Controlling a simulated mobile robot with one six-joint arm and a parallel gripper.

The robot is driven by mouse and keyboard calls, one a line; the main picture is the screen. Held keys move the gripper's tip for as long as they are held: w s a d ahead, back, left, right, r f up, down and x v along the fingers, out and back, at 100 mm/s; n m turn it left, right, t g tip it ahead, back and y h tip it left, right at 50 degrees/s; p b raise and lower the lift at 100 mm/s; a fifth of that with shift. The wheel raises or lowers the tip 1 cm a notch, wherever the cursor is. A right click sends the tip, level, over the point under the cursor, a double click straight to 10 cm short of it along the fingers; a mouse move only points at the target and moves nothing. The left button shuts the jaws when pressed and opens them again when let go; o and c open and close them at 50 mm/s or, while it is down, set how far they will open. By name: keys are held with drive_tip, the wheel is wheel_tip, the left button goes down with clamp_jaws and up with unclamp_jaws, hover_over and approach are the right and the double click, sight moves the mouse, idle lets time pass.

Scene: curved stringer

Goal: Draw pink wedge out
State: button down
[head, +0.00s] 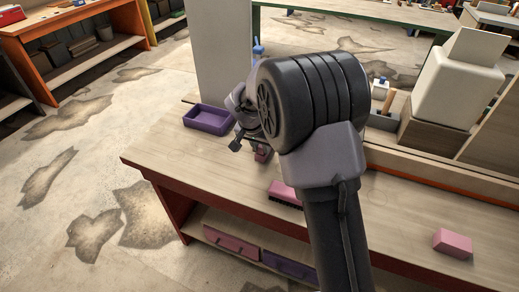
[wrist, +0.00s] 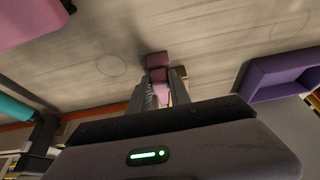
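A small pink wedge (wrist: 158,60) lies on the wooden bench top. In the wrist view it sits at the fingertips, with part of the pink reaching back between the fingers. It also shows in the head view (head: 262,154), low beside my gripper (head: 248,146). In the wrist view my gripper (wrist: 161,86) has a finger on each side of the pink, and the fingers look apart. I cannot tell whether either finger touches it. My arm hides part of the bench in the head view.
A purple tray (head: 208,120) stands left of my gripper. A pink brush-like block (head: 284,193) and a larger pink block (head: 452,243) lie on the bench (head: 160,155). Containers crowd the back right. The bench's front left corner is clear.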

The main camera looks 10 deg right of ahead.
drive_tip(key=shift+s, duration=0.1)
drive_tip(key=c, duration=1.2)
unclamp_jaws()
drive_tip(key=p+v, duration=0.6)
drive_tip(key=v, duration=1.1)
drive_tip(key=shift+r, duration=0.25)
